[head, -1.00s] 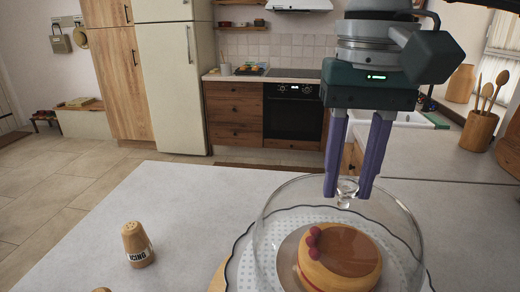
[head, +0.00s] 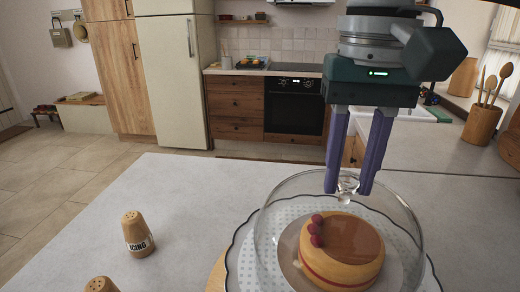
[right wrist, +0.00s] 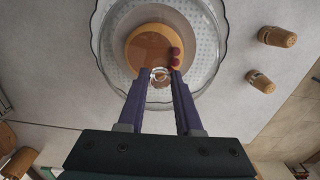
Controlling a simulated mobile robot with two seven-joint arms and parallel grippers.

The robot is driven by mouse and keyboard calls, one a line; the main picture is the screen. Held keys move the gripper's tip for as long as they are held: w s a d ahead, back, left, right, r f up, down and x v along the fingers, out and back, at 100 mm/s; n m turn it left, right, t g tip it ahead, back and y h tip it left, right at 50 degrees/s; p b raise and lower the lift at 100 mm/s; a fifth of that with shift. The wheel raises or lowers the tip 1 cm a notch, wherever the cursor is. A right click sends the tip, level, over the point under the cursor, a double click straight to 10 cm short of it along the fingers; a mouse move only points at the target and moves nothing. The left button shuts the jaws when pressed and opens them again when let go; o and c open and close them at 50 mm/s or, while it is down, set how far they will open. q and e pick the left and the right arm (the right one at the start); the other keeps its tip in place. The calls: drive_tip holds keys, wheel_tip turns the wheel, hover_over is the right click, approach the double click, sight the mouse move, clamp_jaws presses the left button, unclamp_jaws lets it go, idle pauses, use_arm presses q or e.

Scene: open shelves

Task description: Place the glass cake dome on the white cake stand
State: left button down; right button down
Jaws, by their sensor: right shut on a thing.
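The clear glass cake dome (head: 411,222) hangs below my right gripper (head: 348,187). The two purple fingers are shut on its small glass knob, which also shows between them in the right wrist view (right wrist: 160,74). The white cake stand (head: 241,266) has a scalloped dark-edged rim and dotted surface, and lies beneath the dome. A round cake (head: 345,250) with red berries sits on it, seen through the glass. The dome looks roughly over the cake. I cannot tell whether its lower edge touches the stand. My left gripper is not in view.
A wooden icing shaker (head: 137,234) stands left of the stand, with a second shaker (head: 101,285) nearer the front edge. A wooden utensil pot (head: 481,124) stands at the back right.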

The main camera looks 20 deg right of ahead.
drive_tip(key=shift+f, duration=0.15)
drive_tip(key=c, duration=0.5)
unclamp_jaws()
